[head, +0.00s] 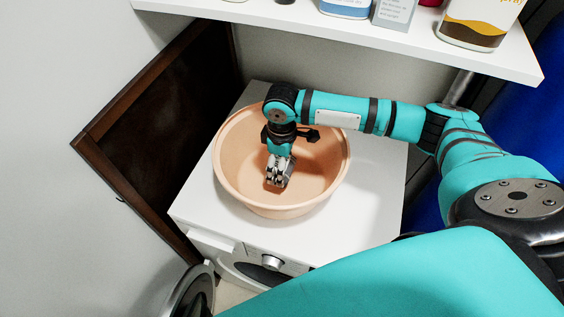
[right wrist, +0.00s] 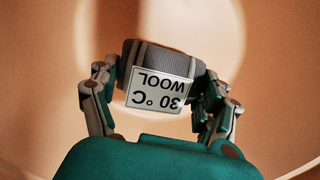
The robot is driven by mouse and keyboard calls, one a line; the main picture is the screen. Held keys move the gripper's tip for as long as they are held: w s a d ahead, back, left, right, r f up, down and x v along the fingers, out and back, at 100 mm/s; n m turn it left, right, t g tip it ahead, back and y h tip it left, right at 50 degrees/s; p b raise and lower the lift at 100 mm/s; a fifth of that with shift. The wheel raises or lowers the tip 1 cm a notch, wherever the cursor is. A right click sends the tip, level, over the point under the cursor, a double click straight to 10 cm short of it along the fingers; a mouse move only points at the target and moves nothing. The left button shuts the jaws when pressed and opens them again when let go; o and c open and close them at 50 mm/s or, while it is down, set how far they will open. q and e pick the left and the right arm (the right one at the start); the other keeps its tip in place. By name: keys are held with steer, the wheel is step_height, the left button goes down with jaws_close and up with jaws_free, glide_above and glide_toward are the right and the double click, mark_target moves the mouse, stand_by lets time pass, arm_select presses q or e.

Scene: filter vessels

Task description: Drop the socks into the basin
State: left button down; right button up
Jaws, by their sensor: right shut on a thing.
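The basin (head: 325,170) is a round, peach-coloured tub on top of the white washing machine in the head view. My right gripper (head: 278,176) reaches down inside its rim from above. In the right wrist view the gripper is shut on a grey ribbed, rolled pair of socks (right wrist: 140,55), with a finger on each side. Their white label (right wrist: 160,88) reads "30 °C WOOL" and appears upside down. The peach basin surface (right wrist: 40,90) fills the background behind the socks. I cannot tell whether the socks touch the basin floor. My left gripper is not in view.
A white shelf (head: 300,24) with bottles and boxes hangs above and behind the basin. A dark brown framed panel (head: 155,120) stands to the left. The washing machine top (head: 375,200) has bare room right of the basin. The machine's round door (head: 190,292) stands open below.

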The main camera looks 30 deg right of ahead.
steer(key=shift+f, duration=0.55)
steer(key=o, duration=1.1)
steer(key=shift+c, duration=0.2)
steer(key=shift+r, duration=0.1)
step_height(320, 180, up, 8)
steer(key=shift+r+b, duration=0.25)
steer(key=shift+b, duration=0.35)
